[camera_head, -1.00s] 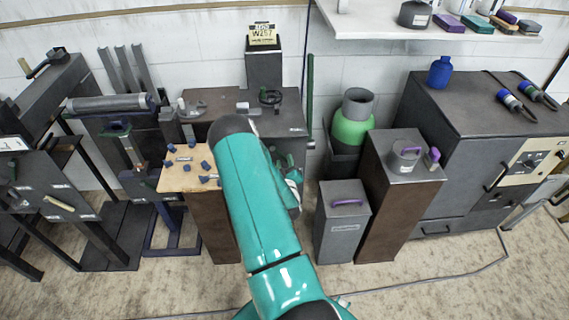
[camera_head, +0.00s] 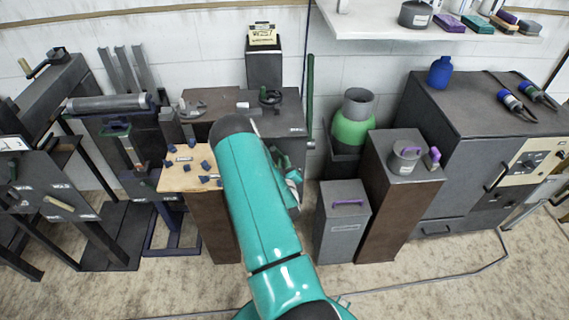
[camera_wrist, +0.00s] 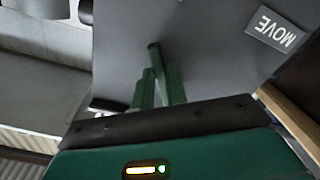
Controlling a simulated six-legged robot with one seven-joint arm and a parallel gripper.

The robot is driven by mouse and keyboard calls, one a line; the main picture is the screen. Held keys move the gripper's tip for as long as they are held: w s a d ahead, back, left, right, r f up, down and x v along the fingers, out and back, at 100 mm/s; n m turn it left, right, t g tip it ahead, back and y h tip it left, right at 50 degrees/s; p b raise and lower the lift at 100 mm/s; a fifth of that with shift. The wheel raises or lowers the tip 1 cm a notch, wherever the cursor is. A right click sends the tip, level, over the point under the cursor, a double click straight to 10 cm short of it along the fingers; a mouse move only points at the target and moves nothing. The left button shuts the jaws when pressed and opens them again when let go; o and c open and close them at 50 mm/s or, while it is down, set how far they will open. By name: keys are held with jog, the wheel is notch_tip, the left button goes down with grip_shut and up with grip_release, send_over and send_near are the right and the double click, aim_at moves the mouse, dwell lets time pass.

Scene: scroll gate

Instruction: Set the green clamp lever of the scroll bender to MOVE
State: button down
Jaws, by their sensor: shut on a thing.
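The green clamp lever (camera_wrist: 154,52) shows in the wrist view as a short dark green bar with a rounded dark end. My gripper (camera_wrist: 160,74) is shut on it, with one green finger on each side. A MOVE label plate (camera_wrist: 276,30) lies on the grey surface to the right of the lever, apart from it. In the head view my teal arm hides the lever and my fingertips. The dark grey bench (camera_head: 290,115), which seems to carry the scroll bender, stands behind my arm.
A wooden-topped stand (camera_head: 178,181) with blue pieces is left of my arm. A grey box with a purple handle (camera_head: 342,222) and a brown pedestal (camera_head: 392,210) stand to the right. A green-and-grey bottle (camera_head: 352,122) stands behind them. The front floor is mostly clear.

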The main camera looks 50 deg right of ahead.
jog(key=w+a+m, duration=0.5)
jog(key=w+m, duration=0.1)
jog(key=m, duration=0.7)
jog(key=shift+a+m, duration=0.25)
jog(key=shift+m, duration=0.05)
jog(key=shift+w+r, duration=0.1)
jog(key=shift+w, duration=0.05)
dwell(0.3)
jog(key=c, duration=1.4)
grip_release()
jog(key=v, duration=1.4)
